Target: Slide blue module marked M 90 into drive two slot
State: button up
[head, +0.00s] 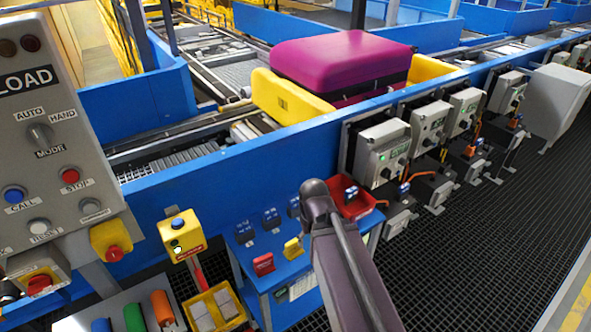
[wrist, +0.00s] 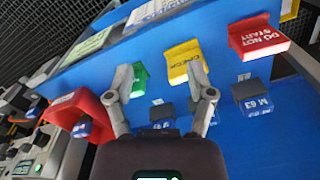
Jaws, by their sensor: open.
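My gripper (wrist: 160,74) is open and empty above the blue table in the wrist view; my arm hides it in the head view. Dark blue-labelled modules stand on the table: one at the left (head: 244,232), one beside it (head: 271,218), one partly behind my arm (head: 293,207). In the wrist view one module (wrist: 252,98) reads M 63; two others (wrist: 160,114) (wrist: 198,104) have no readable mark. Another blue module (wrist: 82,129) lies in the red bin (wrist: 72,104). I cannot read M 90 anywhere. Grey drive boxes (head: 383,150) (head: 430,126) line the conveyor; I cannot tell which is drive two.
Red (wrist: 257,38), yellow (wrist: 184,60) and green (wrist: 139,80) tags lie on the blue table (head: 281,281). A yellow button post (head: 181,234) and a LOAD panel (head: 60,150) stand at left. A magenta suitcase (head: 340,62) sits on the conveyor. Grating floor at right is clear.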

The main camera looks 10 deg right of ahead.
jog(key=shift+o, duration=0.7)
jog(key=shift+w+r, duration=0.15)
jog(key=shift+w, duration=0.3)
notch_tip(320, 180, up, 8)
jog(key=n+p, duration=0.4)
jog(key=p, duration=0.4)
send_over(296, 199)
jog(key=shift+f, duration=0.35)
notch_tip(296, 199, down, 13)
jog(key=b, duration=1.4)
jog(key=shift+f, duration=0.2)
jog(key=c, duration=1)
jog(key=shift+o, duration=0.2)
